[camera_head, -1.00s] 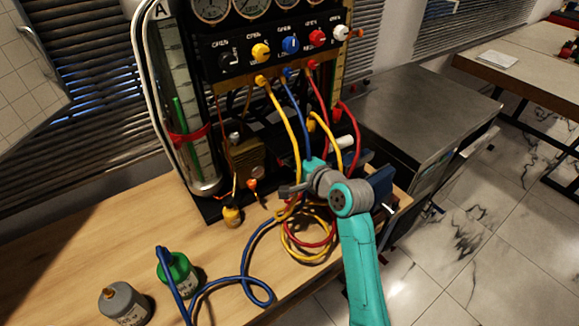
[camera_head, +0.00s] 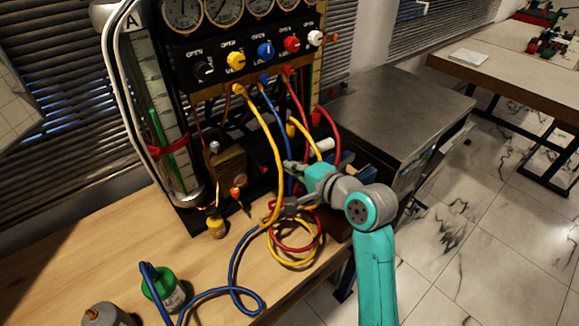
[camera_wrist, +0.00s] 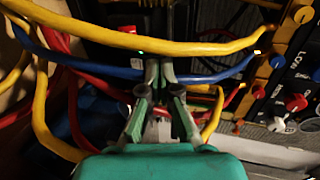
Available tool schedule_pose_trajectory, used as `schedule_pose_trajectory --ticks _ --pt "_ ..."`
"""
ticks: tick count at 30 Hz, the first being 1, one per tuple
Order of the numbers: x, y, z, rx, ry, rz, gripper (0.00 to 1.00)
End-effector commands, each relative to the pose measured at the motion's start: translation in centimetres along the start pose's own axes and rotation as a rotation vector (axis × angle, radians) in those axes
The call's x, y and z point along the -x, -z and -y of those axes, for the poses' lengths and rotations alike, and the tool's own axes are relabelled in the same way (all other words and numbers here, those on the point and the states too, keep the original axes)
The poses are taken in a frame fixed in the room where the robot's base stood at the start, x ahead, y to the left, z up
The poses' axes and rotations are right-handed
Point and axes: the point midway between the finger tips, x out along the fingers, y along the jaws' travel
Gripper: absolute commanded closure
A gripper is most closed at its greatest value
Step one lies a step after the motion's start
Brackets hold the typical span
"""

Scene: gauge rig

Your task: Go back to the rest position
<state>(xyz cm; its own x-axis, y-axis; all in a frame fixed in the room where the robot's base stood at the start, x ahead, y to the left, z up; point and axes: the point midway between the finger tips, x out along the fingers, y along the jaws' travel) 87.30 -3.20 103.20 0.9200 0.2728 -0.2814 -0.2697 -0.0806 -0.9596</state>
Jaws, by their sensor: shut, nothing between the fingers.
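My gripper (camera_head: 290,168) is at the end of my teal and grey arm, in front of the lower part of the gauge rig (camera_head: 225,75). In the wrist view my gripper (camera_wrist: 158,75) has its fingers together with nothing between them. A yellow hose (camera_head: 262,130) and a blue hose (camera_head: 275,110) hang from the rig close to the fingers. In the wrist view the yellow hose (camera_wrist: 150,42) and the blue hose (camera_wrist: 100,68) cross near the fingertips. I cannot tell whether they touch the fingers.
Coiled hoses (camera_head: 295,245) lie on the wooden bench (camera_head: 120,235) below my gripper. A green bottle (camera_head: 165,287), a grey canister (camera_head: 108,316) and a small yellow bottle (camera_head: 217,227) stand on the bench. A metal cabinet (camera_head: 400,100) is at right, with open floor (camera_head: 480,220) beyond.

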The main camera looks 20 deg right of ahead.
Motion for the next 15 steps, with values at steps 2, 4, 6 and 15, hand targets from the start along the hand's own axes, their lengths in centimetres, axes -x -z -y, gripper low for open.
schedule_pose_trajectory --ticks 2,4,6,15 --pt "0.0 0.0 0.0 0.000 0.000 0.000 1.00" --pt "0.0 0.0 0.0 0.000 0.000 0.000 1.00" --pt "0.0 0.0 0.0 0.000 0.000 0.000 1.00" --pt "0.2 -0.4 -1.8 0.021 -0.005 -0.014 1.00"
